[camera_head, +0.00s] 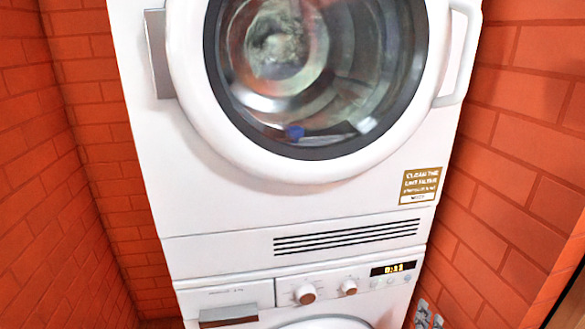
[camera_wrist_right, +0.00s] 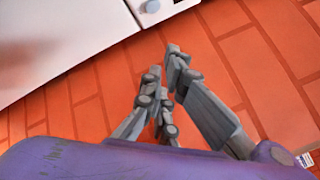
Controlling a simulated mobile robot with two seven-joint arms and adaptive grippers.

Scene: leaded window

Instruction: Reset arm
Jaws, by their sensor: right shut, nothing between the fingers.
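My right gripper (camera_wrist_right: 163,64) shows in the right wrist view, with its grey fingers reaching up from the purple wrist housing. The fingers are shut with nothing held between them. Behind them is the orange-red brick wall (camera_wrist_right: 235,60), and the gripper appears clear of the white appliance (camera_wrist_right: 60,40) at the upper left. Neither gripper can be made out in the head view. My left gripper is in no view.
A white dryer (camera_head: 215,205) with a shut round glass door (camera_head: 320,70) stands on a washing machine (camera_head: 240,300) with knobs and a lit display (camera_head: 393,269). Orange brick walls (camera_head: 520,180) close in on both sides. Grey sockets or fittings (camera_head: 425,315) show low at the right.

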